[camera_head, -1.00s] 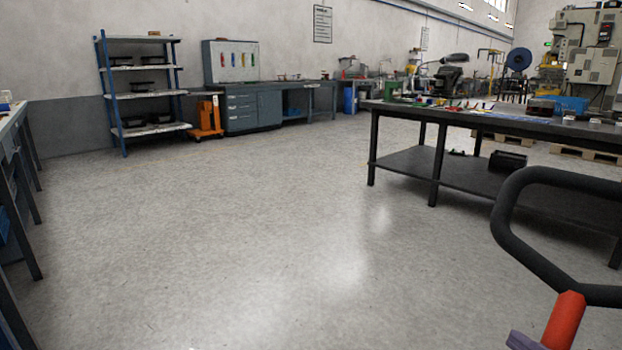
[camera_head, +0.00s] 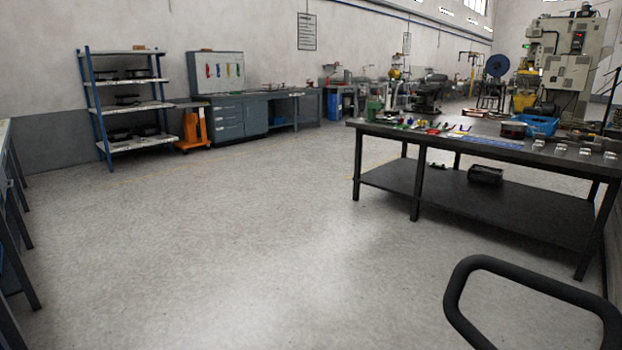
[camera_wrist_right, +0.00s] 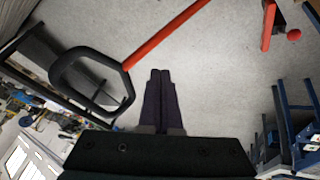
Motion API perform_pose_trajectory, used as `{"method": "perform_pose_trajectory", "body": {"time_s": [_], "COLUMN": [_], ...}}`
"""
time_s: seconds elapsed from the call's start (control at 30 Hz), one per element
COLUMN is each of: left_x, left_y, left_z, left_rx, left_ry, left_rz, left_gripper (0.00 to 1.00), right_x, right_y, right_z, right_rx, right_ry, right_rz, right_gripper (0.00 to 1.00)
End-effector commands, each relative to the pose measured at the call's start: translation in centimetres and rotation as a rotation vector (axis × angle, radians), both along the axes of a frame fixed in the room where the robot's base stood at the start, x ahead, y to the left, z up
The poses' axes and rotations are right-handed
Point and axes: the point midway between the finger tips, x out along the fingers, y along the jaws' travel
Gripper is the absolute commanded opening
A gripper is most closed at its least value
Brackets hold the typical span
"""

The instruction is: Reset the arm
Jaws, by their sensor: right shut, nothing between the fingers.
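My right gripper (camera_wrist_right: 160,75) shows in the right wrist view. Its two dark fingers are together with nothing between them, over bare floor. A black looped handle (camera_wrist_right: 86,52) is to the left of the fingers, apart from them in the picture. A red bar (camera_wrist_right: 170,32) runs up and to the right from near the handle. The handle also shows at the bottom right of the head view (camera_head: 540,280). Neither gripper is seen in the head view, and my left gripper is in no view.
A long dark workbench (camera_head: 560,160) with small parts on top stands at the right. A blue-framed shelf (camera_head: 125,150) and an orange cart (camera_head: 194,130) stand by the back wall. Another bench edge (camera_head: 12,190) is at the left. The floor (camera_head: 230,240) between is clear.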

Motion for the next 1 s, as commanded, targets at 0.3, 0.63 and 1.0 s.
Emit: {"method": "perform_pose_trajectory", "body": {"time_s": [0.3,0.63,1.0], "left_x": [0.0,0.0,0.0], "left_y": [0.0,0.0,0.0], "left_z": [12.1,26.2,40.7], "left_rx": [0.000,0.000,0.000], "left_ry": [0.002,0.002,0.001], "left_rz": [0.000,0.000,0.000], "left_gripper": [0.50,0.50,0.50], "right_x": [-6.2,-6.1,-6.1], "right_y": [4.0,3.9,3.9], "right_z": [13.8,28.0,42.4], "right_rx": [0.191,0.188,0.187], "right_ry": [0.204,0.203,0.202], "right_rz": [-0.015,-0.015,-0.016], "right_gripper": [0.00,0.00,0.00]}}
